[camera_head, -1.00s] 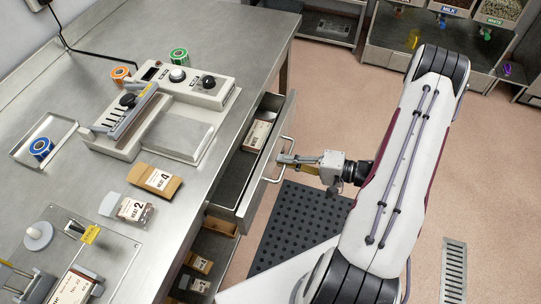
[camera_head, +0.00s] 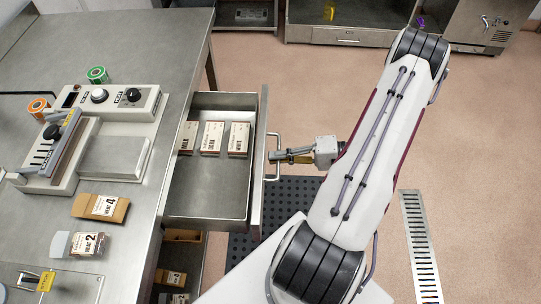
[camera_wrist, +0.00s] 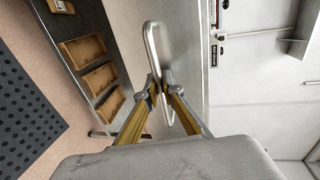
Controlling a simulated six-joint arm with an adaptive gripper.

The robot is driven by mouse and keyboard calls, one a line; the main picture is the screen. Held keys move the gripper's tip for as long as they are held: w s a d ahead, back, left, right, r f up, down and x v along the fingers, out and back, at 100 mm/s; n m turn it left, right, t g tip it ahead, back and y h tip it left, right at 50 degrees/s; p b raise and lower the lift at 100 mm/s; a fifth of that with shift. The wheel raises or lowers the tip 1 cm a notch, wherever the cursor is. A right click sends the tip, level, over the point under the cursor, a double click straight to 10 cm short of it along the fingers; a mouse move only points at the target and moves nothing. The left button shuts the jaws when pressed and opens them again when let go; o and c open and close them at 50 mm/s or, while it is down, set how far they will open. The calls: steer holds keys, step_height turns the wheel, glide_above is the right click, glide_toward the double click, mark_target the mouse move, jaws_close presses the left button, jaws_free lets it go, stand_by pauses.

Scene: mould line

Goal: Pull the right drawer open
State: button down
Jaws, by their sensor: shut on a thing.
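The drawer (camera_head: 208,218) stands well out from under the steel bench, its inside showing in the head view. Its front carries a steel bar handle (camera_head: 275,157). My gripper (camera_head: 283,156) is shut on that handle from the right, outside the drawer front. In the wrist view my gripper's two yellow fingers (camera_wrist: 160,95) meet on the handle (camera_wrist: 152,48), which runs lengthwise across the drawer front. Several labelled packs (camera_head: 211,138) lie at the far end inside the drawer; the nearer part of its floor is bare.
The bench (camera_head: 150,50) bears a sealing machine (camera_head: 115,155), tape rolls and labelled packs. Open shelves with boxes (camera_head: 175,278) lie below the drawer. A black perforated mat (camera_head: 292,196) and a floor grate (camera_head: 420,245) are on the floor.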

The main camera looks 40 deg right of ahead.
stand_by(0.3)
steer(key=c, duration=2.2)
jaws_free()
steer(key=shift+s+d, duration=0.1)
steer(key=shift+d, duration=0.05)
steer(key=shift+v, duration=5.9)
